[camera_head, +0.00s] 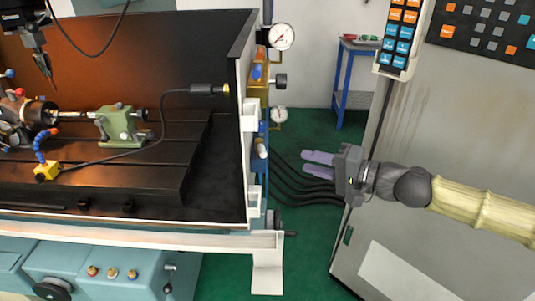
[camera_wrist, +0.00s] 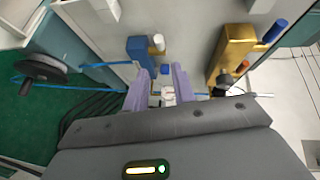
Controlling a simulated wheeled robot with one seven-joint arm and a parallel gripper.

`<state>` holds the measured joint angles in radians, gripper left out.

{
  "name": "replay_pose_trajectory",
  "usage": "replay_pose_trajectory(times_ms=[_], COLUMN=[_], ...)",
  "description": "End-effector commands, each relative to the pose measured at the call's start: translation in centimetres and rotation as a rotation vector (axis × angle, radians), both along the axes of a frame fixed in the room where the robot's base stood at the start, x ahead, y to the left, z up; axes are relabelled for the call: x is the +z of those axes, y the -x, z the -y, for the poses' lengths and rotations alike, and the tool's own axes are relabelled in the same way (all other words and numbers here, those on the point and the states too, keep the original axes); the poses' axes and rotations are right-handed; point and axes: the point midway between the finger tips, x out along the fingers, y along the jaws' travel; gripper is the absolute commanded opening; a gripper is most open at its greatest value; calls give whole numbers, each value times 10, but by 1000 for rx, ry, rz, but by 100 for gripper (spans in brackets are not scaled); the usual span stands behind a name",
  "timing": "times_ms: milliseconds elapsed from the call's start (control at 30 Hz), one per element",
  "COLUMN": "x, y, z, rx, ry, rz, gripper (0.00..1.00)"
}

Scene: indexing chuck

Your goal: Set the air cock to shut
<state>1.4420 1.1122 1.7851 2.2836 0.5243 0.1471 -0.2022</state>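My gripper (camera_head: 304,163) is right of the machine's end wall in the head view. Its two purple fingers point left toward that wall, apart and with nothing visibly held. In the wrist view my gripper (camera_wrist: 162,72) shows a gap between its fingers. A gold block (camera_wrist: 234,48) with a blue handle (camera_wrist: 277,31) and a smaller orange part is right of the fingers. A blue block (camera_wrist: 140,48) with a white cylinder (camera_wrist: 157,42) is just beyond them. I cannot tell for sure which fitting is the air cock. The gold block (camera_head: 256,93) also shows in the head view.
Pressure gauges (camera_head: 282,36) stick out from the end wall. Black hoses (camera_head: 302,188) hang below the blue block. A black handwheel (camera_wrist: 42,68) is at left in the wrist view. A grey cabinet (camera_head: 430,120) stands at right. Green floor lies between cabinet and machine.

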Motion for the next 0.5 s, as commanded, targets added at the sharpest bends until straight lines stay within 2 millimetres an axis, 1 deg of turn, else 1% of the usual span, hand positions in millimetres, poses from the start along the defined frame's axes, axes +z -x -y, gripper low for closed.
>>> replay_pose_trajectory(times_ms=[33, 500], x=[-3, -12], y=[-3, -39], z=[-8, -64], rx=[5, 3], ry=[1, 1], rz=[0, 0], gripper=[26, 26])
